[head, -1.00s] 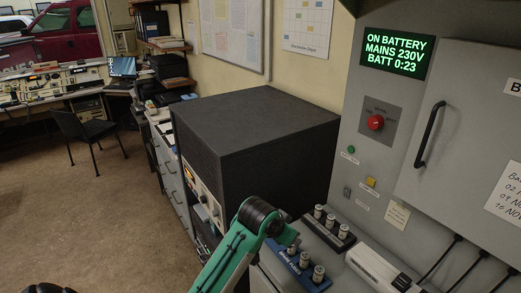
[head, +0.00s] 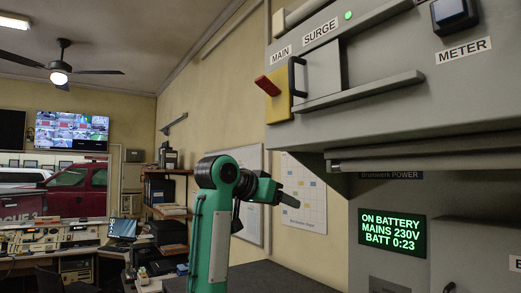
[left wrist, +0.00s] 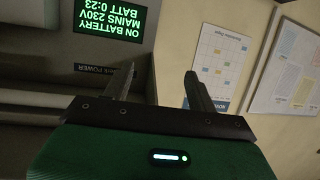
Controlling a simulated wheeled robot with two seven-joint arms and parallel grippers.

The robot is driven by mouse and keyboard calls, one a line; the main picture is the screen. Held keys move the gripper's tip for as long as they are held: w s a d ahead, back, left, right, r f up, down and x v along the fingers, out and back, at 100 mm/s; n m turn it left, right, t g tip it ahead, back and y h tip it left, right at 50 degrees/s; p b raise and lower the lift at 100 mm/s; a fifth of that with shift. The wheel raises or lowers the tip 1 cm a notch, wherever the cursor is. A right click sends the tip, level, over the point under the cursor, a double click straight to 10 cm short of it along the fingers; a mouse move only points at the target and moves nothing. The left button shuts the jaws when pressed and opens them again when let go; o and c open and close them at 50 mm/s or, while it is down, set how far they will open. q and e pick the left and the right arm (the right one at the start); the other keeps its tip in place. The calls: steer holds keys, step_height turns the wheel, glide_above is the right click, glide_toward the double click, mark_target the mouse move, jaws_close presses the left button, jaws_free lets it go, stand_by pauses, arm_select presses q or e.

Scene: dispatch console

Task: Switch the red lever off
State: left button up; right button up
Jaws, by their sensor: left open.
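The red lever (head: 268,86) sticks out from a yellow plate (head: 279,108) below the MAIN label (head: 281,52), high on the grey cabinet in the head view. A black handle stands just right of it. My left gripper (head: 290,199) is well below the lever, apart from it and empty. Its two fingers stand apart in the left wrist view (left wrist: 160,82), where the lever does not show. My right gripper is in neither view.
A grey ledge (head: 375,92) juts out right of the lever, beside the SURGE label and a lit green lamp (head: 348,15). The cabinet's display (head: 392,232) reads ON BATTERY, MAINS 230V. Open air lies left of the lever.

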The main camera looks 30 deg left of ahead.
arm_select(q)
steer(key=s+a+r+t+h, duration=0.1)
steer(key=s+r, duration=0.3)
steer(key=r, duration=0.4)
steer(key=s+a+r+t+h, duration=0.1)
steer(key=s+a+r, duration=0.1)
steer(key=s+r, duration=0.35)
steer(key=m+t+h, duration=0.1)
steer(key=m+h, duration=0.1)
glide_toward(258, 80)
steer(key=p+x, duration=0.7)
steer(key=x, duration=0.2)
steer(key=shift+w+r, duration=0.15)
steer(key=shift+w, duration=0.15)
steer(key=shift+w+d+y+p, duration=0.2)
steer(key=shift+w+y+p, duration=0.1)
steer(key=shift+w, duration=0.25)
